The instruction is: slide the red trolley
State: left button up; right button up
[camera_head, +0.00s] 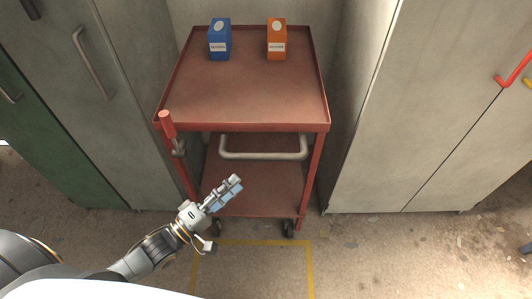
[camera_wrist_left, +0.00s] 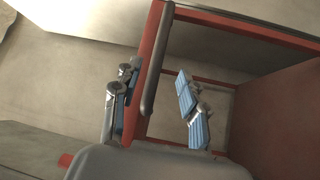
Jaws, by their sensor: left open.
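The red trolley (camera_head: 245,90) stands between cabinets, with a grey bar handle (camera_head: 263,154) across its front below the top tray. My left gripper (camera_head: 226,190) is in front of the trolley, below the left end of the handle in the picture. In the left wrist view the gripper (camera_wrist_left: 156,105) is open, with blue-padded fingers apart. The grey handle (camera_wrist_left: 152,65) and a red trolley post show in line with the gap between the fingers. I cannot tell whether the fingers surround the bar. No grip on it shows. My right gripper is not in view.
A blue box (camera_head: 219,40) and an orange box (camera_head: 276,40) stand on the top tray. A red-capped lever (camera_head: 167,124) is at the trolley's front left corner. Grey cabinets (camera_head: 400,120) flank the trolley closely. A yellow outline (camera_head: 310,265) marks clear floor in front.

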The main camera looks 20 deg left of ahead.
aim_at(266, 158)
pick_arm(q)
jog(key=x, duration=1.1)
jog(key=shift+w+p, duration=0.2)
jog(key=shift+p, duration=0.15)
jog(key=shift+w+d, duration=0.25)
jog(key=shift+w, duration=0.15)
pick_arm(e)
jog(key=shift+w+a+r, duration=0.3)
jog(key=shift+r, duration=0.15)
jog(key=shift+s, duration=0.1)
pick_arm(q)
grip_shut()
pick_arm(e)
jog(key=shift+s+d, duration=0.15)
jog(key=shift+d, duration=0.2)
